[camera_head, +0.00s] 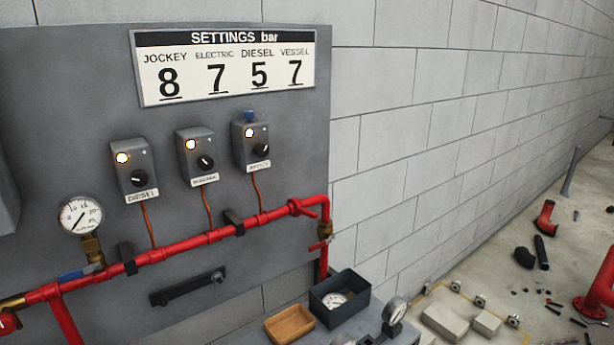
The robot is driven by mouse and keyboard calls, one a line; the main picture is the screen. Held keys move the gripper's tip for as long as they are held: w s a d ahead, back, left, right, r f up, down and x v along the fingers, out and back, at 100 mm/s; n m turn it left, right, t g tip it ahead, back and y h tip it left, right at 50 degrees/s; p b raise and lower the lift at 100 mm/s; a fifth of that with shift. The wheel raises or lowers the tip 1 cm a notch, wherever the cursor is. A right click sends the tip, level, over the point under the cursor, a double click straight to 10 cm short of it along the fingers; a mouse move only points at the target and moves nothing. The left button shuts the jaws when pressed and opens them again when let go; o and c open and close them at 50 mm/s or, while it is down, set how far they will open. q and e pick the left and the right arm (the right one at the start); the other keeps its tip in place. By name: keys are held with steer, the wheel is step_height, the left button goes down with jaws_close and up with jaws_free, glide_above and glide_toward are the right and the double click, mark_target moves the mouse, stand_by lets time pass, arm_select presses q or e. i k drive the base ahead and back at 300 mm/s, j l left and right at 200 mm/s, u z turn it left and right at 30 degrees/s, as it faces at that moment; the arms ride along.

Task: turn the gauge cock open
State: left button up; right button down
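A round white pressure gauge (81,215) stands at the left on a brass gauge cock (93,250), which joins the red pipe below. A blue lever (74,273) shows at the foot of the cock. It points to the left, roughly along the pipe and crosswise to the upright cock. The gauge needle slants across the dial; its exact reading is too small to tell. Neither of my grippers is in view.
The red pipe (185,244) runs across the grey panel (80,110). Three switch boxes (197,157) hang above it, under a settings sign (228,65). A dark bin (339,312) with a gauge inside and a brown tray (290,325) stand below. Loose parts lie on the floor at right.

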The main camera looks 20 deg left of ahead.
mark_target(64, 278)
steer(key=k+j, duration=0.25)
steer(key=j, duration=0.2)
steer(key=k+j, duration=0.25)
steer(key=j, duration=0.2)
steer(key=k+j, duration=0.25)
steer(key=j, duration=0.2)
steer(key=k+j, duration=0.25)
steer(key=j, duration=0.15)
steer(key=k+j, duration=0.25)
steer(key=j, duration=0.2)
steer(key=k+j, duration=0.25)
steer(key=j, duration=0.2)
